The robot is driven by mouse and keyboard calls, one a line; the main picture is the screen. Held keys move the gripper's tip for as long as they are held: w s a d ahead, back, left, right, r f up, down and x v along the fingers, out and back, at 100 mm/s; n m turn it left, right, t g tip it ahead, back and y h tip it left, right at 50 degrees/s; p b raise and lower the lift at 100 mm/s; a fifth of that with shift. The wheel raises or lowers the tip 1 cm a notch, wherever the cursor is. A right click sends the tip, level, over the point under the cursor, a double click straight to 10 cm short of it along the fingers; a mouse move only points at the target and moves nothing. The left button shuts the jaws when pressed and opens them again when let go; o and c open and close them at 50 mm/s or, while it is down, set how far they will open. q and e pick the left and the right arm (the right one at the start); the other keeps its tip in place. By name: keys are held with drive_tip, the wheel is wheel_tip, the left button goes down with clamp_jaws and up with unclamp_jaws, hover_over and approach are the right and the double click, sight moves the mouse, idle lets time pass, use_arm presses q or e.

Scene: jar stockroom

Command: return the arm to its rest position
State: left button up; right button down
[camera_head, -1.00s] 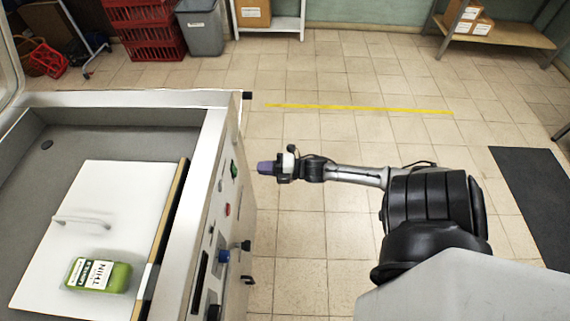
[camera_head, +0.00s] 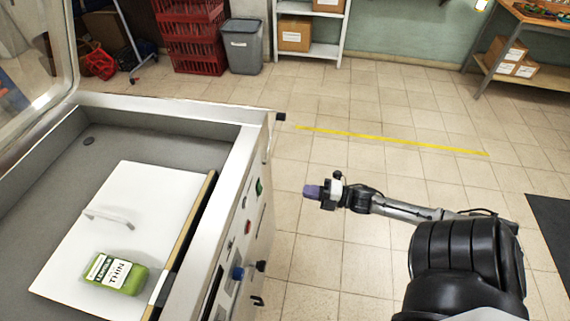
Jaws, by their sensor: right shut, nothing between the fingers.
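My right arm reaches in from the lower right. Its gripper (camera_head: 312,192), with purple-grey fingers, is shut and empty over the open floor, to the right of the machine. It points left toward the machine's control panel and stands apart from it. My left arm and gripper do not show.
A white-edged machine (camera_head: 236,150) with a sunken grey bed stands at left. A white board (camera_head: 120,215) with a handle lies in it, with a green labelled package (camera_head: 116,272) on top. Red crates (camera_head: 190,35), a grey bin (camera_head: 243,46) and shelves (camera_head: 324,51) stand at the back.

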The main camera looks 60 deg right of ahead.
idle(0.3)
drive_tip(key=s+d+f+m+g+h, duration=0.2)
drive_tip(key=d+f+m+g+h, duration=0.45)
drive_tip(key=m+h, duration=0.35)
drive_tip(key=s+a+f+m+g, duration=0.3)
drive_tip(key=s+a+m+g, duration=0.2)
drive_tip(key=s+m+g, duration=0.1)
drive_tip(key=s+a+r+m+g+y, duration=0.1)
drive_tip(key=s+a+g, duration=0.1)
drive_tip(key=a, duration=0.6)
drive_tip(key=s+a+r+m+g+y, duration=0.1)
drive_tip(key=s+a, duration=0.1)
drive_tip(key=a, duration=0.6)
drive_tip(key=w+a+r+m+t+y, duration=0.1)
drive_tip(key=w+a+r+y, duration=0.1)
drive_tip(key=a, duration=0.5)
drive_tip(key=w+a+r+t+y, duration=0.1)
drive_tip(key=w+a+r+y, duration=0.15)
drive_tip(key=a, duration=0.45)
wheel_tip(320, 180, up, 20)
drive_tip(key=d+p, duration=0.1)
drive_tip(key=p, duration=1.9)
drive_tip(key=shift+s+f+h+p, duration=0.15)
drive_tip(key=shift+s+h+p, duration=0.05)
drive_tip(key=shift+h+p, duration=0.15)
